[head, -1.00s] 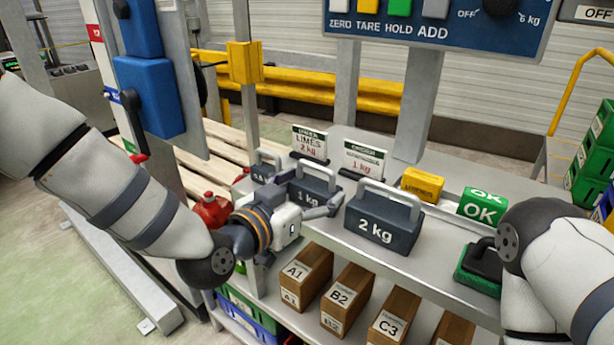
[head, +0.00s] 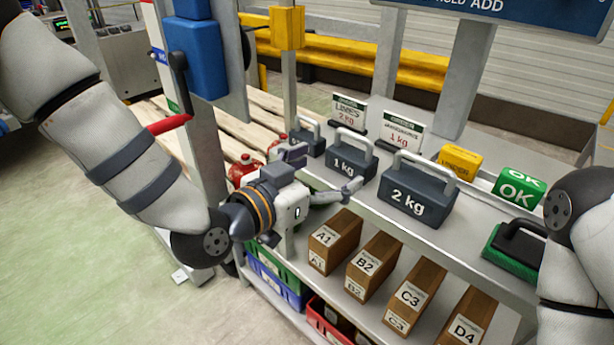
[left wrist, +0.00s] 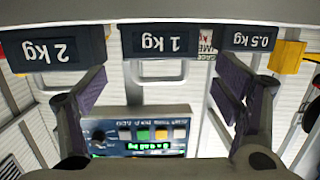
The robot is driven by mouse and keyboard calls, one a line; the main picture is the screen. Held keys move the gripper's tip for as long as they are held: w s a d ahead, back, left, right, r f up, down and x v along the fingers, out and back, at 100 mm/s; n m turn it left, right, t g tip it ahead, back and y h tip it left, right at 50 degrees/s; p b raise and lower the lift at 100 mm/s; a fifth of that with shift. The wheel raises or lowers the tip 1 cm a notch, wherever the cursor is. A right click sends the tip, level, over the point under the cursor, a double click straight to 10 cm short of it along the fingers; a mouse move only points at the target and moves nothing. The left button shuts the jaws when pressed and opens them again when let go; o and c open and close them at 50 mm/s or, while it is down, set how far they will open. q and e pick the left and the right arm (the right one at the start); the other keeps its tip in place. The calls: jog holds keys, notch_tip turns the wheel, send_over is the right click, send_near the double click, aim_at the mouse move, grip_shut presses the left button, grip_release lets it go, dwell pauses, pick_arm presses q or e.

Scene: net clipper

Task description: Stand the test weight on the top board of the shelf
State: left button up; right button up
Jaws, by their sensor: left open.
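Three dark grey weights with handles stand upright in a row on the top board (head: 480,235) of the shelf: the 2 kg weight (head: 417,195), the 1 kg weight (head: 347,160) and the smaller 0.5 kg weight (head: 308,138). My left gripper (head: 322,170) is open and empty, in front of the board's edge near the 1 kg weight and apart from it. In the left wrist view, the 1 kg weight (left wrist: 160,41) appears upside down, beyond the gap between the open fingers (left wrist: 160,95). The 2 kg weight (left wrist: 53,50) and 0.5 kg weight (left wrist: 250,38) flank it. My right gripper is out of view.
Labelled cartons (head: 333,243) and crates (head: 280,284) sit below. A post (head: 205,150) stands left.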

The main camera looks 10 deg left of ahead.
pick_arm(q)
jog(key=v, duration=0.6)
jog(key=s+a+f+n+g+y, duration=0.2)
jog(key=s+a+f+g, duration=0.15)
jog(key=s+f, duration=0.55)
jog(key=s+a+f+n+g+y, duration=0.25)
jog(key=s+f+g, duration=0.25)
jog(key=f, duration=0.9)
jog(key=s+a+f+g+y, duration=0.1)
jog(key=s+a+f+g, duration=0.1)
jog(key=s, duration=0.4)
jog(key=s+a+f+n+g+y, duration=0.1)
jog(key=s+a+f+g+y, duration=0.1)
jog(key=s+a, duration=0.2)
jog(key=s+a+f+n+g+y, duration=0.1)
jog(key=s+a+f+g, duration=0.2)
jog(key=s, duration=0.7)
jog(key=shift+a, duration=0.35)
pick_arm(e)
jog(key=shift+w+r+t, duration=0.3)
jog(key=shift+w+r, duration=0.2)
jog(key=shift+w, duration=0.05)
